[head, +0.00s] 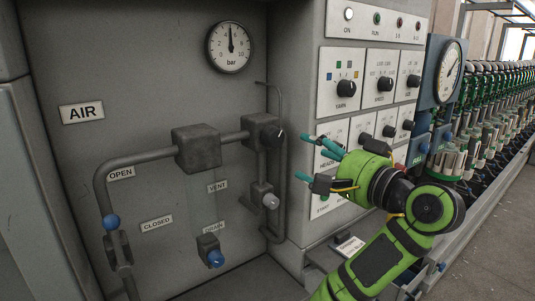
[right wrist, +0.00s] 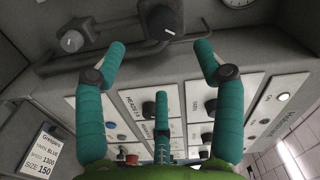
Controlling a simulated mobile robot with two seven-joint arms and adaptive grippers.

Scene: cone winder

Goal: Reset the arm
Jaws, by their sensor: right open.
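My right arm (head: 385,255), green and black, reaches in from the bottom right of the head view. My right gripper (head: 306,156) has teal fingers spread apart, with nothing between them. It is in front of the control panel (head: 326,85), by the lower knobs, and hides part of the panel's lower labels. In the right wrist view the open fingers (right wrist: 160,62) point towards the grey pipework and knobs. I cannot tell from these views whether a finger touches the panel. My left gripper is not in view.
Left of the gripper are a bar gauge (head: 230,47), grey pipes (head: 150,160) and a blue-knobbed drain valve (head: 215,258). A second gauge (head: 449,71) and a row of spindles (head: 490,110) stand at right. A small label card (head: 348,245) sits below the gripper.

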